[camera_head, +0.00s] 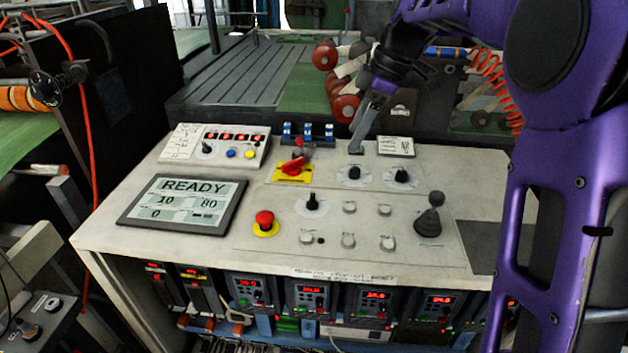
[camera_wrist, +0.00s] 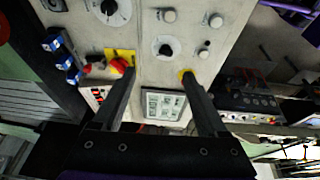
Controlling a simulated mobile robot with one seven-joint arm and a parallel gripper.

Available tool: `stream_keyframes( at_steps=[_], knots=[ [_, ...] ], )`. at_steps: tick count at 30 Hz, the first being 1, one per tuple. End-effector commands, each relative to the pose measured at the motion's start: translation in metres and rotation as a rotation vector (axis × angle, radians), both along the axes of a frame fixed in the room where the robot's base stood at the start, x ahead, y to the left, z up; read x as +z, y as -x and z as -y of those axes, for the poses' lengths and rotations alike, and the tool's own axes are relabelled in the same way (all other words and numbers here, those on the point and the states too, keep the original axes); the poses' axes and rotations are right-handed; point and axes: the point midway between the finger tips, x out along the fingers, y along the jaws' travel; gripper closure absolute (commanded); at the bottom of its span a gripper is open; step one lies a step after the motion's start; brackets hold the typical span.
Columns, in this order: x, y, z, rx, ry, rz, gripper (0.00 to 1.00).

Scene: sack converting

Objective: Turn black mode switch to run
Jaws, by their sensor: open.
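Several black rotary knobs sit on the sloped console panel; no readable label shows which is the mode switch. One black knob (camera_head: 312,202) stands in the middle, right of the red emergency stop (camera_head: 265,222); the wrist view shows it on a white dial (camera_wrist: 166,48). Two more black knobs, a left one (camera_head: 355,173) and a right one (camera_head: 401,176), sit on white dials behind it. My gripper (camera_head: 357,148) is open and empty, over the panel's back edge. In the wrist view its fingers (camera_wrist: 159,73) are spread, with the middle knob beyond and between them.
A red rotary switch on a yellow plate (camera_head: 294,168), a black joystick (camera_head: 430,218) and grey push buttons (camera_head: 348,240) stand up from the panel. A display reading READY (camera_head: 183,203) is at the left. Red rollers (camera_head: 346,107) are behind the console.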

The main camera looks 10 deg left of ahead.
Motion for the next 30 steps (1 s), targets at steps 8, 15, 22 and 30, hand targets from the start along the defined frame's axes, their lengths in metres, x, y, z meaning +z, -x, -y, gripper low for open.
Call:
stream_keyframes(
  at_steps=[8, 15, 22, 30],
  knots=[
    [-0.01, 0.008, -0.014, 0.017, -0.058, -0.05, 0.24],
    [-0.054, 0.008, -0.032, 0.018, -0.055, -0.052, 0.24],
    [-0.101, 0.008, -0.051, 0.018, -0.054, -0.05, 0.24],
    [-0.145, 0.008, -0.069, 0.017, -0.053, -0.049, 0.24]
  ],
)
